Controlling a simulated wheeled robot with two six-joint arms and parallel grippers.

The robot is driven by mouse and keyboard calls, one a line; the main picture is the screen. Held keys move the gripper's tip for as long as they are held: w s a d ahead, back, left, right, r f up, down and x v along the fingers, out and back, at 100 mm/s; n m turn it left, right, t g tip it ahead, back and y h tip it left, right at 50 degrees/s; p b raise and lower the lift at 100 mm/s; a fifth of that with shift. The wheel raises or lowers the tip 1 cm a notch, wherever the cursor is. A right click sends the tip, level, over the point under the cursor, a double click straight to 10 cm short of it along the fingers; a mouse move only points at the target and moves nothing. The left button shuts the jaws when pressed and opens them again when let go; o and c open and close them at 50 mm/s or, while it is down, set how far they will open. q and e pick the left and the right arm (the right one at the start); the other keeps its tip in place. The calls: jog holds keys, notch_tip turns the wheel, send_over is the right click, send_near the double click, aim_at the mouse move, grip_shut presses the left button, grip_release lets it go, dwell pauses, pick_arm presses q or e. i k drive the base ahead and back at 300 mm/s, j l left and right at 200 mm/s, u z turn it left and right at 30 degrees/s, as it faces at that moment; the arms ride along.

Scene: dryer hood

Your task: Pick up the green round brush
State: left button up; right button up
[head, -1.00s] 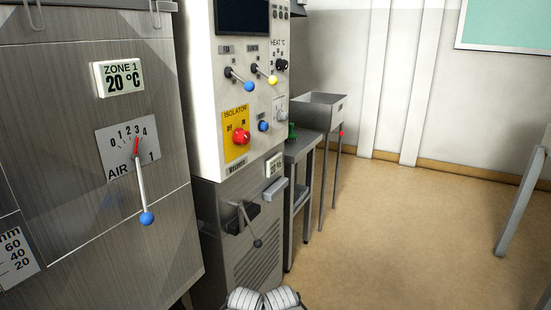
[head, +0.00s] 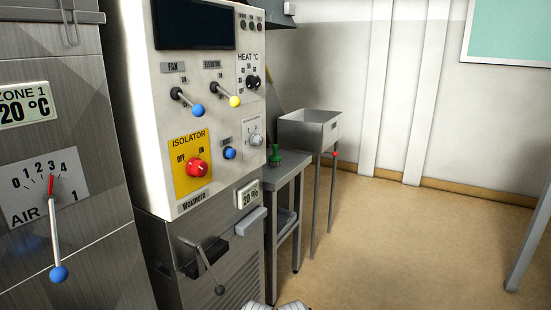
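A small green object (head: 276,154), which looks like the green round brush, stands near the left edge of a grey side table (head: 292,166). The table is just beyond the control cabinet in the head view. The object is small, and the cabinet stands close to its left side.
The control cabinet (head: 205,140) with levers and knobs stands at the left, and a lever (head: 209,270) juts from its lower part. A grey sink-like bin (head: 310,130) on legs stands beyond the table. The tan floor (head: 400,240) to the right is open.

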aim_at(274, 160)
jog(key=l+u, duration=0.1)
jog(key=u, duration=0.25)
jog(key=i+l+u, duration=0.15)
jog(key=u, duration=0.2)
jog(key=l+u, duration=0.1)
jog(key=u, duration=0.3)
jog(key=l+u, duration=0.4)
jog(key=l, duration=0.6)
jog(key=l+u, duration=0.4)
jog(key=l, duration=0.65)
